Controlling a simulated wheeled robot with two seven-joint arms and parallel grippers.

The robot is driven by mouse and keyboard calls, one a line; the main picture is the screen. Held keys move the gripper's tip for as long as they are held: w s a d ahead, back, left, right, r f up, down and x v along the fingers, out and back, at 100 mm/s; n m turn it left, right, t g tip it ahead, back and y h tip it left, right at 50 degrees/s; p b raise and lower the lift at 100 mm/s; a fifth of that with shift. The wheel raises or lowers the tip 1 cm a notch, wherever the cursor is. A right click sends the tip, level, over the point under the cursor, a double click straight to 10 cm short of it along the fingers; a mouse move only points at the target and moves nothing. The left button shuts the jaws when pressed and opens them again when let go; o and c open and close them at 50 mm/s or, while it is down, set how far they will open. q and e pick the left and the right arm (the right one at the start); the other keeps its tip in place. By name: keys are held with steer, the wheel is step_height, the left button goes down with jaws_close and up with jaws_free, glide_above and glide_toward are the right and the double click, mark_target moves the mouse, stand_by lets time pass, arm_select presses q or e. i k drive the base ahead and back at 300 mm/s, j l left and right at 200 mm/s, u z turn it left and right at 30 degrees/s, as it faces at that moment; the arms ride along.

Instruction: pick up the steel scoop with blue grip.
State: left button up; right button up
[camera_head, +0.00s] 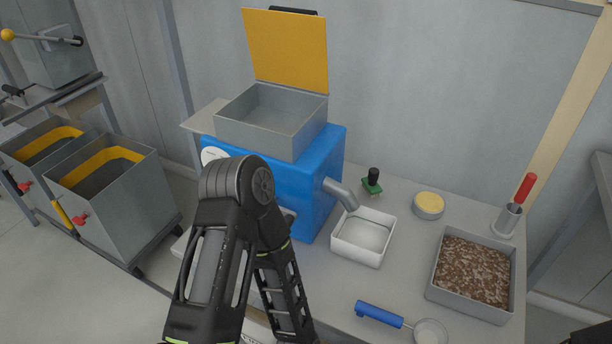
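The steel scoop (430,333) lies on the table near its front edge, at the bottom of the head view. Its blue grip (379,314) points left and its round bowl is at the right, close to the picture's lower edge. Nothing touches the scoop in what I can see. My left arm rises from the bottom, bends at the elbow and runs down out of the picture left of the scoop. Its gripper is not in view. A small dark part, perhaps my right arm, shows in the bottom right corner; no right gripper can be made out.
A blue machine (318,205) with an open grey hopper (285,135) and yellow lid stands behind my arm. Its spout ends over a white tray (358,254). A grey tray of brown pellets (444,300) is right of the scoop. A red-handled tool (524,189) stands in a holder behind.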

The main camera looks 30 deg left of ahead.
mark_target(426, 331)
steer(key=k, duration=0.65)
steer(key=z, duration=2.85)
steer(key=k+j, duration=1.3)
steer(key=j, duration=0.05)
